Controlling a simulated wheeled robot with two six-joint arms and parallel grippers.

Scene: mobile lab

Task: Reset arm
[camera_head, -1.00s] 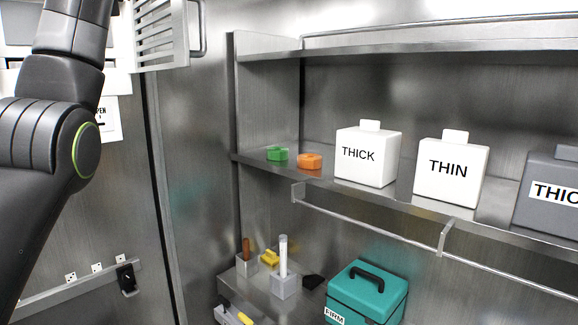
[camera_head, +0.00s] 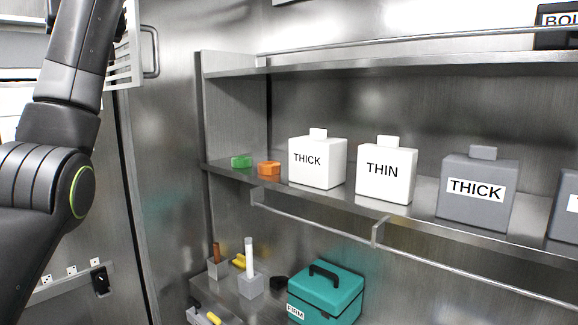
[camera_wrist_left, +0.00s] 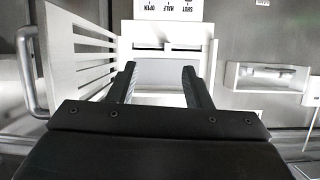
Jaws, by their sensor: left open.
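My left arm (camera_head: 62,120) is raised at the left edge of the head view, and its gripper is out of that frame. In the left wrist view my left gripper (camera_wrist_left: 160,82) is open, its two dark fingers apart with nothing between them. Beyond the fingers is a white panel unit (camera_wrist_left: 205,35) with a sign reading SHUT, HALF, OPEN. A white slatted door (camera_wrist_left: 80,50) with a curved handle stands left of the fingers. My right gripper is not in view.
A metal shelf (camera_head: 425,220) holds white and grey boxes labelled THICK and THIN, with green and orange pieces at its left. Below are a teal case (camera_head: 335,290) marked FIRM and small holders (camera_head: 251,285). A wall rail (camera_head: 60,285) is at lower left.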

